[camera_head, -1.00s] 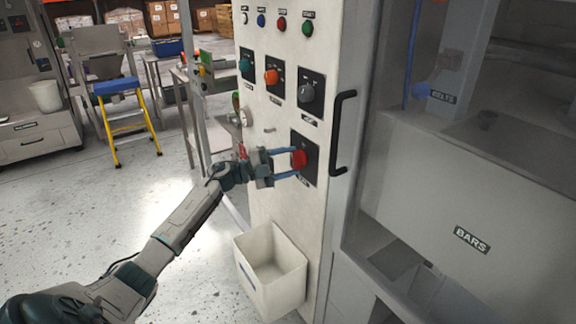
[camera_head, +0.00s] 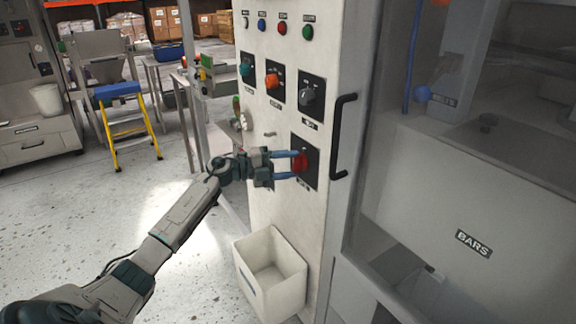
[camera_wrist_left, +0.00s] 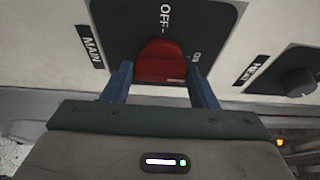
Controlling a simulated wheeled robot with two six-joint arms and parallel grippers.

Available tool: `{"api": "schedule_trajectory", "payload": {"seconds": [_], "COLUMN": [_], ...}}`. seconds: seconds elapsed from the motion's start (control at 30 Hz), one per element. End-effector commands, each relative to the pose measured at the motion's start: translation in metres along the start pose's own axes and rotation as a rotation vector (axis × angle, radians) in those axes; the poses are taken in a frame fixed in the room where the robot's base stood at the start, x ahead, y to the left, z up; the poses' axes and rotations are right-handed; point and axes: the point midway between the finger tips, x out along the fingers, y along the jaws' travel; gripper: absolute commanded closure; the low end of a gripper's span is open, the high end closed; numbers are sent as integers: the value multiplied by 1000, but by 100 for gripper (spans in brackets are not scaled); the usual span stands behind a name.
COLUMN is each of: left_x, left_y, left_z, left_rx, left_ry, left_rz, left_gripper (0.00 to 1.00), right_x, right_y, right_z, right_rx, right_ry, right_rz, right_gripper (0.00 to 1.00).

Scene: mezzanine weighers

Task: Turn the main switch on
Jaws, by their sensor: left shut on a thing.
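The main switch (camera_head: 299,162) is a red rotary knob on a black plate, low on the pale control panel. In the left wrist view the red knob (camera_wrist_left: 160,62) is beside the label MAIN, and OFF is printed on its plate. My left gripper (camera_head: 296,165) has its two blue fingers on either side of the knob, shut on it. The left wrist view also shows the fingers (camera_wrist_left: 161,77) flanking the knob. The knob's exact pointer position is hard to read. My right gripper is not in view.
Above are a teal knob (camera_head: 247,68), an orange knob (camera_head: 272,80) and a grey knob (camera_head: 306,96), under a row of small buttons. A black handle (camera_head: 342,135) stands right of the switch. A white open bin (camera_head: 278,293) hangs below. A yellow step stool (camera_head: 128,130) stands behind left.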

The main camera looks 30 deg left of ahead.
Motion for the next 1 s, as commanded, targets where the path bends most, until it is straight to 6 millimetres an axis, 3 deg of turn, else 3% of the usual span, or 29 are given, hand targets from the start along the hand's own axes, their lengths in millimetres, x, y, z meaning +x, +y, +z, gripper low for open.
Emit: {"api": "schedule_trajectory", "payload": {"seconds": [0.13, 0.17, 0.23, 0.27, 0.67, 0.77, 1.0], "left_x": [0, 0, 0, 0, -9, -23, -67], "left_y": [1, 1, 1, 1, 2, 3, 4], "left_z": [0, 0, 0, 0, 0, 0, 0], "left_rx": [2, 2, 1, 1, 0, 2, 1], "left_ry": [1, 1, 1, 1, 0, 0, -1], "left_rz": [2, 2, 2, 2, 2, 5, 8], "left_gripper": [70, 41, 28, 25, 25, 25, 25], "right_x": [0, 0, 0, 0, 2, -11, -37], "right_y": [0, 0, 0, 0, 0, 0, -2], "right_z": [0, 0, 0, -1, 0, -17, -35], "right_rx": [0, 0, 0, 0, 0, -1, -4], "right_ry": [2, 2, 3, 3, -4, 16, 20], "right_rz": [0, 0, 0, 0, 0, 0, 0], "right_gripper": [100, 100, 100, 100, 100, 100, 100]}}
